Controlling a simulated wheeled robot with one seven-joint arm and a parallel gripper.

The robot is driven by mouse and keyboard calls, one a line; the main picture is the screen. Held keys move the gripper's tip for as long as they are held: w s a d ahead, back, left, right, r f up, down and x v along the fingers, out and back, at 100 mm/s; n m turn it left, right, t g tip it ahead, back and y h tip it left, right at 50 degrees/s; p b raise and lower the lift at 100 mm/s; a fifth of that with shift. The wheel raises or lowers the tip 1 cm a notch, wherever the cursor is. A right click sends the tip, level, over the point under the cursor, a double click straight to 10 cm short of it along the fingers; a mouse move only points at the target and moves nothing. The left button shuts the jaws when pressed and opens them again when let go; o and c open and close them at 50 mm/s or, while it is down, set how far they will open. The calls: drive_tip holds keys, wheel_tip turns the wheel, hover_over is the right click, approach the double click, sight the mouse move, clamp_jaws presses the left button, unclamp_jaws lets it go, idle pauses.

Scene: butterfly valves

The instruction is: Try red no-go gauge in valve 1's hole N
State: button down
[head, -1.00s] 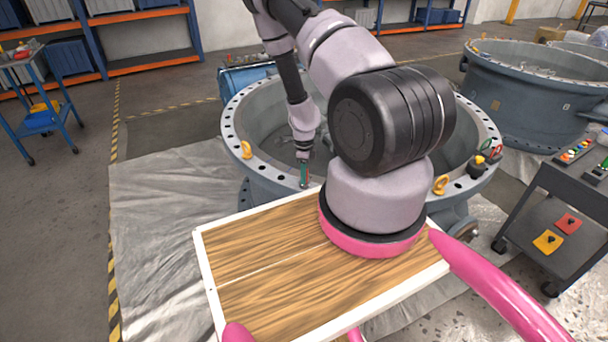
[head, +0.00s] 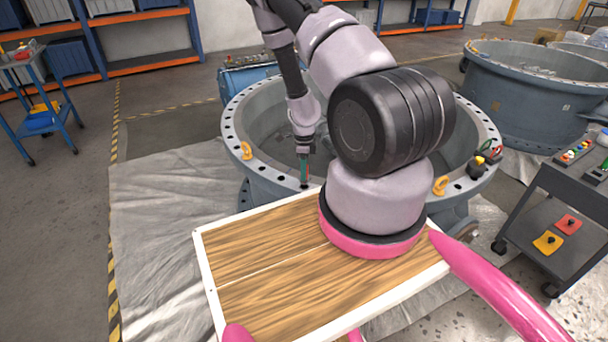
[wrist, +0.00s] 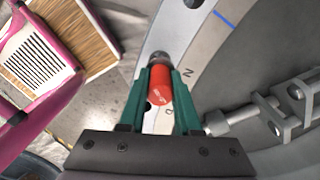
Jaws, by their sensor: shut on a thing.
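My gripper (wrist: 158,92) is shut on the red no-go gauge (wrist: 160,86), its green fingers on either side of the red body. The gauge's grey metal end (wrist: 158,59) points to the top of the wrist view, over the pale flange rim. The letter N (wrist: 188,73) is marked just right of the gauge. I cannot see hole N clearly, nor tell whether the metal end touches it. In the head view, my gripper (head: 304,169) is above the near-left rim of valve 1 (head: 262,172).
A yellow lifting eye (head: 246,150) stands on the rim left of my gripper, and another (head: 440,185) to the right. Grey hinged metal brackets (wrist: 285,105) show inside the valve. A dark cart (head: 570,215) stands at the right.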

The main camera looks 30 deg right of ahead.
drive_tip(key=shift+r, duration=2.25)
drive_tip(key=shift+f, duration=0.15)
drive_tip(key=shift+f, duration=2.45)
drive_tip(key=shift+f, duration=1.4)
drive_tip(key=shift+r, duration=3.35)
